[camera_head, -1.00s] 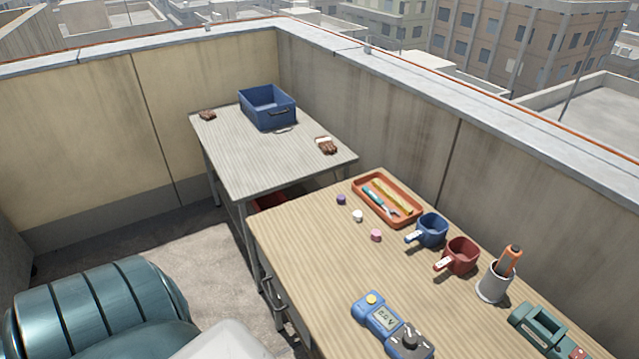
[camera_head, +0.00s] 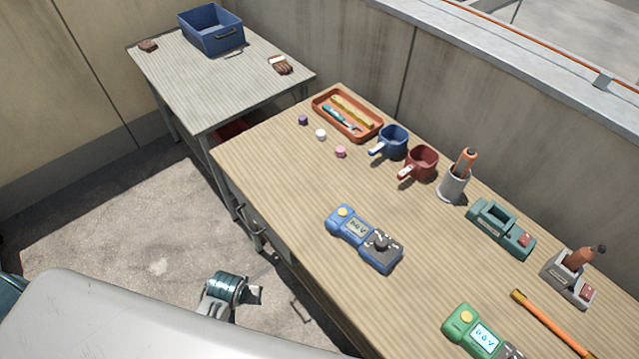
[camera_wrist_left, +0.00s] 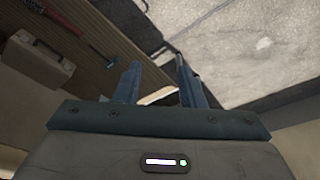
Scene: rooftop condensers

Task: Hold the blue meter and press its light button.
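The blue meter (camera_head: 363,238) lies face up on the wooden workbench, apart from other things. It has a yellow button (camera_head: 343,212) at its far-left end, a grey display and a dark dial. A similar green meter (camera_head: 482,335) with a brighter display lies nearer, cut off by the bottom edge. My left gripper (camera_wrist_left: 158,63) shows in the left wrist view with its two fingers apart and nothing between them. In the head view, part of my arm with a teal joint (camera_head: 228,290) is low beside the bench's left side, off the meter. My right gripper is not in view.
Behind the blue meter stand a blue mug (camera_head: 392,142), a red mug (camera_head: 420,163), a pen cup (camera_head: 453,188) and an orange tray (camera_head: 347,118). An orange-handled tool (camera_head: 550,324) lies at right. The wood left of the meter is clear. The wrist view shows a case (camera_wrist_left: 35,60).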

